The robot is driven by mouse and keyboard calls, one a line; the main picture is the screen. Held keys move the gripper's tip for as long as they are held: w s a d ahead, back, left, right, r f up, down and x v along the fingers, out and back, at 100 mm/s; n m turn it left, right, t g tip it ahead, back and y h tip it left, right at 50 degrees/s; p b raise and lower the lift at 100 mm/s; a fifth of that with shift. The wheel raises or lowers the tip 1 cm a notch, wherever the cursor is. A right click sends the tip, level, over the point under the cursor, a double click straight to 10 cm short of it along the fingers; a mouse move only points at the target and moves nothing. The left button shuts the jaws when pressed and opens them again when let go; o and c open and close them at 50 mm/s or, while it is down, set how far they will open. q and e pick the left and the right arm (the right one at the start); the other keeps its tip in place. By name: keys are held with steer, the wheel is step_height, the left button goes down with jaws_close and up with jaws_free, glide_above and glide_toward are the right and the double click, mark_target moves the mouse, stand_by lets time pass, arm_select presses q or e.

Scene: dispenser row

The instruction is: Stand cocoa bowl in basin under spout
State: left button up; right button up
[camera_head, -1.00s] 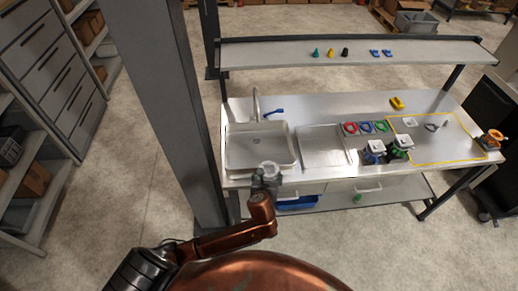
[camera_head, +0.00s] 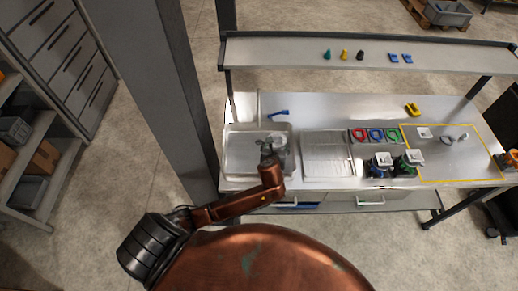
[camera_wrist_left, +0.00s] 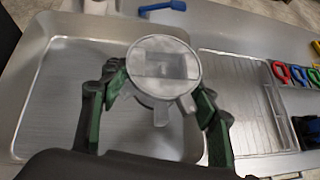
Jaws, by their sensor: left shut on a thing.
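The cocoa bowl, a round pale grey vessel (camera_wrist_left: 163,62), is held between the green-sided fingers of my left gripper (camera_wrist_left: 160,108). In the head view the bowl (camera_head: 278,141) and my left gripper (camera_head: 272,153) are over the right part of the basin (camera_head: 229,160), a shallow grey sink at the left end of the bench. The basin also fills the left of the wrist view (camera_wrist_left: 50,110). I cannot tell whether the bowl touches its floor. The spout (camera_head: 258,104) is pale and hard to make out behind the basin, near a blue lever (camera_head: 279,113). My right gripper is not in view.
A ribbed drain tray (camera_head: 326,155) lies right of the basin. Red, blue and green rings (camera_head: 376,134) and dark lidded containers (camera_head: 381,164) stand farther right. A yellow outline (camera_head: 462,181) marks the bench's right part. A grey post (camera_head: 165,90) stands left of the bench.

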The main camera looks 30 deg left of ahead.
arm_select(q)
steer(key=a+f, duration=0.2)
steer(key=a, duration=0.1)
steer(key=a+f, duration=0.2)
steer(key=a, duration=0.1)
steer(key=w+a+f+p, duration=0.1)
steer(key=a+f, duration=0.2)
steer(key=f, duration=0.3)
steer(key=shift+a+f, duration=0.1)
steer(key=shift+a, duration=0.25)
steer(key=shift+f, duration=0.45)
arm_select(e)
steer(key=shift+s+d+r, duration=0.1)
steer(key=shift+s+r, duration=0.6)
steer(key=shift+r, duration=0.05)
arm_select(q)
steer(key=o, duration=0.9)
steer(key=shift+f, duration=0.15)
steer(key=shift+c, duration=0.2)
steer(key=o, duration=0.4)
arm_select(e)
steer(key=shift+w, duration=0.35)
